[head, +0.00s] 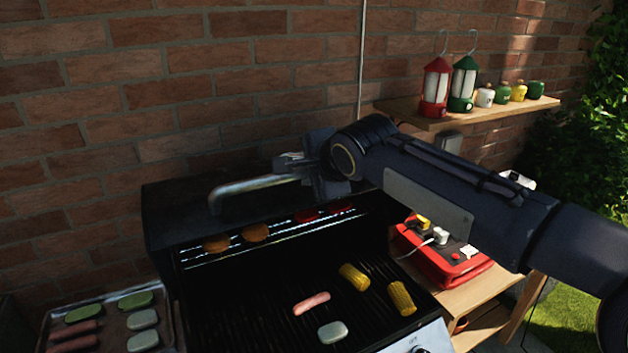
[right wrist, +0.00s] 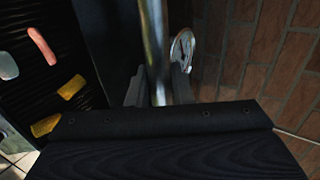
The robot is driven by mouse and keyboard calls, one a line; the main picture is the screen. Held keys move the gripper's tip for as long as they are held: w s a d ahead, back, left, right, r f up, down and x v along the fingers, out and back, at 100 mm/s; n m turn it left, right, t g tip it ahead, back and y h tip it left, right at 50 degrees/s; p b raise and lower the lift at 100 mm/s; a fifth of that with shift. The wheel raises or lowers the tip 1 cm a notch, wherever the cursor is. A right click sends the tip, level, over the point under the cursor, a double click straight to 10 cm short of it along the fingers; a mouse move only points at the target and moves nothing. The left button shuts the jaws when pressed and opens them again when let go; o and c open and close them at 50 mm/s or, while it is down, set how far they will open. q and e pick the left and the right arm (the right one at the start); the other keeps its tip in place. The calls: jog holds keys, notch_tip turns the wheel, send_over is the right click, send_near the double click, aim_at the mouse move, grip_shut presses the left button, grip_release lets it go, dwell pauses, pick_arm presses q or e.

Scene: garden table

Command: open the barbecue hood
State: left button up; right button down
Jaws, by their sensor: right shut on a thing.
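The barbecue (head: 250,330) stands against the brick wall with its dark hood (head: 165,215) raised, so the grill and the food on it show. The hood's metal bar handle (head: 255,185) runs along the hood's front edge. My right gripper (head: 300,170) is shut on the handle near its right end. In the right wrist view the handle (right wrist: 155,50) passes between the two fingers (right wrist: 158,92). A round dial (right wrist: 182,48) shows beside the handle there. My left gripper is not in view.
A sausage (head: 311,303), corn pieces (head: 402,298) and a pale patty lie on the grate, with patties on the rack behind. A food tray (head: 165,335) is at left. A red box (head: 450,265) stands on the wooden side table. A shelf (head: 470,115) holds lanterns and small pots.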

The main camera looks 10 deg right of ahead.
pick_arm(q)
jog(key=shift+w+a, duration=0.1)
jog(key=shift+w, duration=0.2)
pick_arm(e)
jog(key=shift+w+a+r, duration=0.1)
jog(key=shift+w+a, duration=0.05)
jog(key=shift+w, duration=0.2)
jog(key=c, duration=1.3)
grip_release()
pick_arm(q)
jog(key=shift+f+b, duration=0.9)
jog(key=shift+b, duration=0.05)
pick_arm(e)
jog(key=shift+v, duration=3.9)
jog(key=shift+c, duration=0.4)
